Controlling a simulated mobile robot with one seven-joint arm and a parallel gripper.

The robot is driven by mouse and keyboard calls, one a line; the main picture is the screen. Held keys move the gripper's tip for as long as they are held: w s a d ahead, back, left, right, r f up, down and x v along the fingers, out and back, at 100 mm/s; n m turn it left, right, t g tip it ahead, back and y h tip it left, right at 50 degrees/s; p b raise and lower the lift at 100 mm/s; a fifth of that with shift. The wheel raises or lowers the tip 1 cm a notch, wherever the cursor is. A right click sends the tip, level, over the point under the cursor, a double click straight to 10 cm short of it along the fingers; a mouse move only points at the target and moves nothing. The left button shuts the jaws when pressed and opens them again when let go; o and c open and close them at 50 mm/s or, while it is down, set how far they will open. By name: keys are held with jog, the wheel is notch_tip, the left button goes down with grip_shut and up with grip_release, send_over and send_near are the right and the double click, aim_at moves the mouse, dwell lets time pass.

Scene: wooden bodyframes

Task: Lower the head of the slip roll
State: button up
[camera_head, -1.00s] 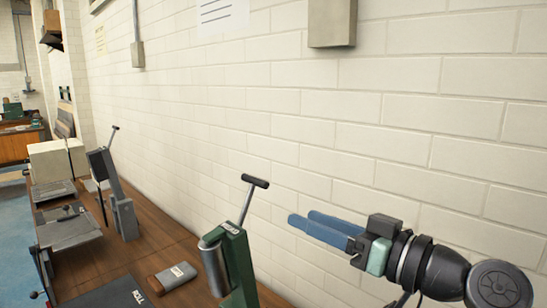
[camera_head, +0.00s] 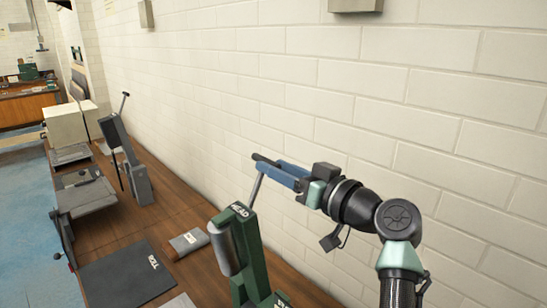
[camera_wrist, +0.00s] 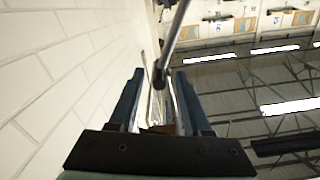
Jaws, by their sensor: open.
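The slip roll's green head (camera_head: 242,245), marked with white lettering, stands upright on the wooden bench with a grey cylinder at its side. A thin metal lever (camera_head: 255,188) rises from it to a dark crossbar grip (camera_head: 264,159). My gripper (camera_head: 272,168) has blue fingers and is at the top of this lever, partly covering it. In the wrist view, my open fingers (camera_wrist: 160,76) point toward the lever (camera_wrist: 178,38), whose dark end shows between the fingertips. I cannot tell whether either finger touches it.
The white brick wall (camera_head: 330,90) runs close behind the bench. A grey machine (camera_head: 125,160) with its own lever stands farther left. A small grey block (camera_head: 188,242) and a dark plate (camera_head: 127,275) lie on the bench near the green head. Blue floor (camera_head: 30,210) is clear at left.

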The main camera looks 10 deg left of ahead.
jog(key=shift+w+a+f, duration=0.1)
jog(key=shift+w+a, duration=0.35)
jog(key=shift+a, duration=0.15)
grip_shut()
jog(key=shift+d, duration=0.1)
dwell(1.0)
